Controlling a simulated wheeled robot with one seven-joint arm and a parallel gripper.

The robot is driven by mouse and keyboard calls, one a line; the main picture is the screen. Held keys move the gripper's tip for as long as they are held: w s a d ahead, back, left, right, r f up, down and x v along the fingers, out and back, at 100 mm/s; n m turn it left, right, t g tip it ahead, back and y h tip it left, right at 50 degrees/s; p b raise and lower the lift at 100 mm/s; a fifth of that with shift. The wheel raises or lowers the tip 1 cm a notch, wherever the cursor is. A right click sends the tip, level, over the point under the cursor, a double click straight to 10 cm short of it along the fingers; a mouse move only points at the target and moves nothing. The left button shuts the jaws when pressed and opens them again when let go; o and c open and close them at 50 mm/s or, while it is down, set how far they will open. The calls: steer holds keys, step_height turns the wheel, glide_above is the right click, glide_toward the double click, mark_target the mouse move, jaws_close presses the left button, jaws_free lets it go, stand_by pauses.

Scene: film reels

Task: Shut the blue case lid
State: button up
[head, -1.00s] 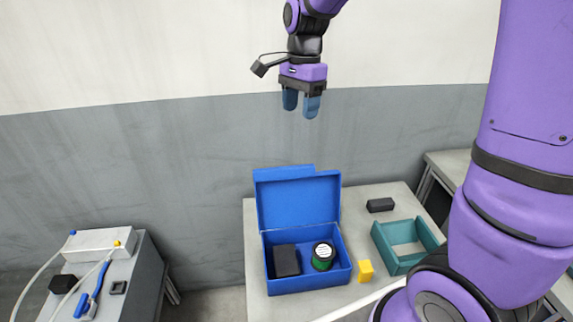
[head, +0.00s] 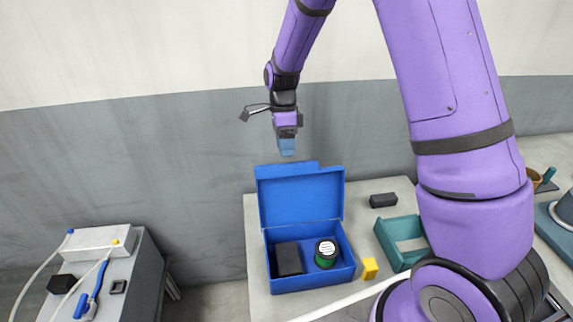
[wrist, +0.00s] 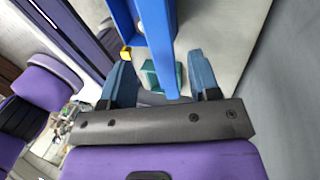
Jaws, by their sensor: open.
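The blue case (head: 310,284) stands on the table with its lid (head: 299,194) raised upright at the back. Inside lie a black block (head: 288,260) and a green-and-black reel can with a striped white top (head: 325,255). My gripper (head: 287,149) points down just above the lid's top edge, apparently behind or over it; the exact depth is unclear. In the wrist view my gripper (wrist: 163,82) is open, and the blue lid's edge (wrist: 158,45) runs between the fingers. No contact is clear.
A teal tray (head: 384,240), a dark block (head: 383,200) and a yellow block (head: 370,269) are right of the case on the table (head: 255,300). My large arm link covers the table's right side. A grey cabinet with a white box (head: 88,240) is at left.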

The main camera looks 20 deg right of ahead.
mark_target(286, 164)
steer(key=x, duration=0.5)
steer(key=shift+s+f, duration=0.15)
steer(key=shift+f, duration=0.2)
jaws_close()
